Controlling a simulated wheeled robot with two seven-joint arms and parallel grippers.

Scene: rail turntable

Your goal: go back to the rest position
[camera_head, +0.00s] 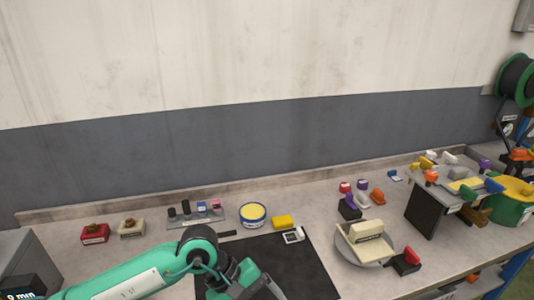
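My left arm, teal and white, comes in from the lower left. Its dark grey gripper (258,288) is over the black mat (305,262) at the bottom edge of the picture. The fingertips are partly cut off or turned away, so I cannot tell whether it is open or shut, and I see nothing held. My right arm and gripper do not show.
A turntable (372,257) bears a cream block. Right of it are a red-and-black piece (406,262) and a cluttered grey stand (424,212). A yellow-topped tin (253,215), yellow block (283,222) and small-parts rack (190,219) line the back. Red (95,233) and cream (131,228) blocks stand left.

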